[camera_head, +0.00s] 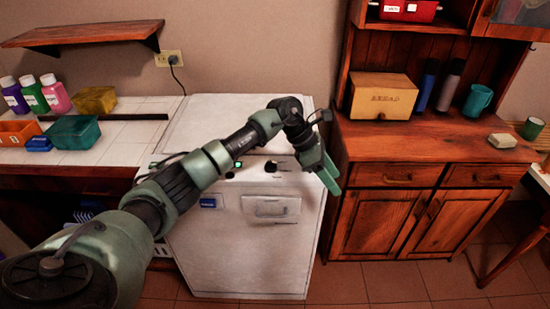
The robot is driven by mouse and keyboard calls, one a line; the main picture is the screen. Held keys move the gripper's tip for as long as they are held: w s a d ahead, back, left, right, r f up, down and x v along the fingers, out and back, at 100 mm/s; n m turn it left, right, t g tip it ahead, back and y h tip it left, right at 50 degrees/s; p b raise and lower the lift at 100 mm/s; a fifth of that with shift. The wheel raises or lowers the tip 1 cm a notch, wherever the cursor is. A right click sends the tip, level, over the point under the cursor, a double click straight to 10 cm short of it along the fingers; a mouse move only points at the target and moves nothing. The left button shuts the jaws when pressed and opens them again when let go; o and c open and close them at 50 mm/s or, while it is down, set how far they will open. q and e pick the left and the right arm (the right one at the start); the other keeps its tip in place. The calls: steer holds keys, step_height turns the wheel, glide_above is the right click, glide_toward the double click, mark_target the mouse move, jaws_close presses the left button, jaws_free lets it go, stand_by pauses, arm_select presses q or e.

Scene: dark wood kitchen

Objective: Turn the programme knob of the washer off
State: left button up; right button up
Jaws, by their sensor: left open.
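The white washer (230,255) stands in the middle of the camera head view, with a lid on top and a handle panel on its front. A dark round knob (270,166) shows on its upper front panel, near a small green light (237,164). I cannot read the knob's setting. My left arm crosses over the washer from the lower left and hides part of the panel. My left gripper (329,178) is open and points down near the washer's right front edge, to the right of the knob and apart from it. My right gripper is not in view.
A wooden cabinet (420,152) stands close to the washer's right, with a bread box (382,96) and a teal mug (478,100) on it. A tiled counter (130,150) with several bottles and boxes is at the left. The floor in front is clear.

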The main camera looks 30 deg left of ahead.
mark_target(270, 162)
arm_select(q)
steer(key=a+r+y, duration=0.1)
steer(key=a, duration=0.2)
steer(key=a+r+y, duration=0.1)
steer(key=a, duration=0.3)
steer(key=a+r+m+g+y, duration=0.1)
steer(key=a+y, duration=0.1)
steer(key=a, duration=0.1)
steer(key=shift+a+r, duration=0.2)
steer(key=shift+r, duration=0.1)
steer(key=a+r+y, duration=0.1)
steer(key=a, duration=0.1)
steer(key=s+a+r+y, duration=0.1)
steer(key=a, duration=0.2)
steer(key=s+a+r+g+y, duration=0.1)
steer(key=a, duration=0.2)
steer(key=shift+r, duration=0.35)
steer(key=shift+s+f, duration=0.15)
steer(key=shift+f, duration=0.1)
steer(key=shift+f+p, duration=0.95)
steer(key=shift+f, duration=2.65)
jaws_close()
